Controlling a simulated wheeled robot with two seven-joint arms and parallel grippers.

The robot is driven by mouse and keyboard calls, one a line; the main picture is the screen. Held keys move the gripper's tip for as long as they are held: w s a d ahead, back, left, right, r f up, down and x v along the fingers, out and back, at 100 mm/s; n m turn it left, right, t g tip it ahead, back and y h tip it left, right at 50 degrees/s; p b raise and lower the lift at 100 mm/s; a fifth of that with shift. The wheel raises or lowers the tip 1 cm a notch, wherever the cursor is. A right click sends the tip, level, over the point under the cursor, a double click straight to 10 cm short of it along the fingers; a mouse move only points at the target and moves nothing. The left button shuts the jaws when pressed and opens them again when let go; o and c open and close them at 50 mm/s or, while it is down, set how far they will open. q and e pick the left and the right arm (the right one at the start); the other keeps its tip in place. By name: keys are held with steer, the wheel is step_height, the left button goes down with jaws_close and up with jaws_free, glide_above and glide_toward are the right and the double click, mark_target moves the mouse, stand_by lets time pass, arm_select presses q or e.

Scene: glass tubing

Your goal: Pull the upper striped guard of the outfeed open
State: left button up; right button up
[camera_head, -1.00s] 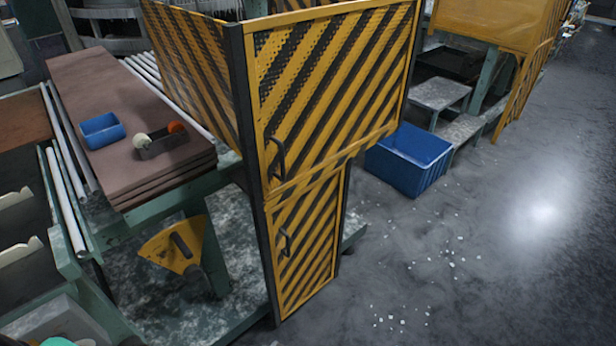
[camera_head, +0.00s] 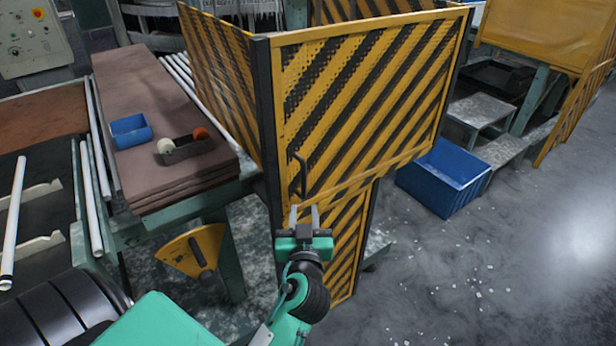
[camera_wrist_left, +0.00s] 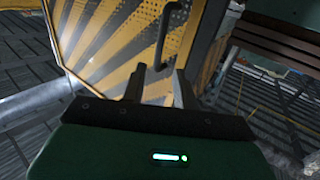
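The upper striped guard (camera_head: 365,100) is a yellow and black perforated panel beside a dark post, above a lower striped panel (camera_head: 347,240). Its dark bar handle (camera_head: 304,176) is on the panel's lower left. My left gripper (camera_head: 304,210) is just below the handle in the head view, its two fingers apart and nothing between them. In the left wrist view the guard (camera_wrist_left: 110,45) fills the upper left. The handle (camera_wrist_left: 161,40) stands ahead of my open fingers (camera_wrist_left: 157,82), apart from them as far as I can tell. The lower panel's handle is hidden. My right gripper is not in view.
A blue crate (camera_head: 444,178) stands on the floor right of the guard. Stacked brown boards (camera_head: 150,88) carry a blue bin (camera_head: 130,131) and a tape dispenser (camera_head: 184,147). A yellow sector-shaped piece (camera_head: 192,250) is below the boards. The floor at right is mostly clear, with small scattered fragments.

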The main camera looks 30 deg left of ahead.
mark_target(303, 182)
arm_select(q)
steer(key=p+x, duration=0.4)
steer(key=x, duration=0.7)
steer(key=shift+a+r, duration=0.1)
steer(key=shift+w+a, duration=0.25)
steer(key=shift+w, duration=0.15)
jaws_close()
